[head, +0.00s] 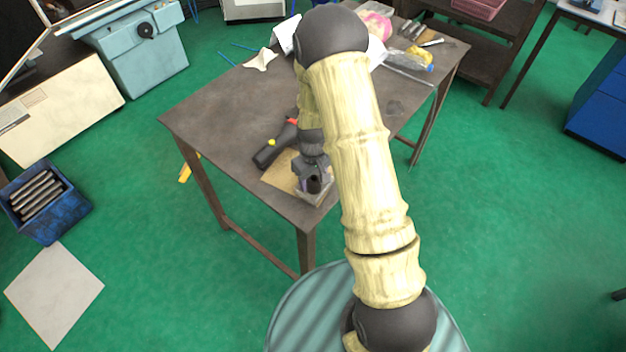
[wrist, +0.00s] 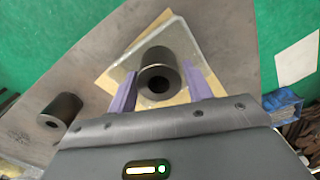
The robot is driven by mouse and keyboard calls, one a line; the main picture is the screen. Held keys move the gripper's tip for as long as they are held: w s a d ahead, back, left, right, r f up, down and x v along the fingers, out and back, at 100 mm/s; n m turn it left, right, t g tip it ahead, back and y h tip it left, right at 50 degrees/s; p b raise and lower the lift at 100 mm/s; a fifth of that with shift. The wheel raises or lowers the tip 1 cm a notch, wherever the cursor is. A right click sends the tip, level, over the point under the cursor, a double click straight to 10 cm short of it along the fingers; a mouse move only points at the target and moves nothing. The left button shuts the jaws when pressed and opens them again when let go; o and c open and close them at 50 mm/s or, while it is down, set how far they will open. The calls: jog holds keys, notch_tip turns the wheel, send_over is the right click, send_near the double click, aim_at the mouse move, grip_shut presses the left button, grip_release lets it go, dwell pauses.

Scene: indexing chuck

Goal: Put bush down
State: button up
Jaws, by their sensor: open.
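The bush (wrist: 158,72), a dark grey cylinder with a round bore, is between the two purple fingers of my gripper (wrist: 160,69) in the wrist view. The fingers are open, one on each side, and narrow gaps show beside the bush. The bush is over a pale translucent plate (wrist: 194,43) that lies on a tan sheet; I cannot tell whether its base touches it. In the head view my gripper (head: 313,176) is low over the near corner of the table, and the dark bush end (head: 314,185) shows below it.
A second dark hollow cylinder (wrist: 60,110) lies left in the wrist view. Cloths and tools fill the far end.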

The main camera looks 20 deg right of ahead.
notch_tip(320, 180, up, 11)
jog(key=b, duration=0.2)
jog(key=shift+r, duration=0.15)
dwell(0.4)
jog(key=s+r+m+t, duration=0.1)
jog(key=s+r, duration=0.2)
jog(key=s, duration=0.4)
jog(key=s+r+m+t, duration=0.1)
jog(key=s+r, duration=0.3)
jog(key=s, duration=0.4)
jog(key=shift+m+t, duration=0.3)
jog(key=shift+m, duration=0.5)
jog(key=shift+d, duration=0.1)
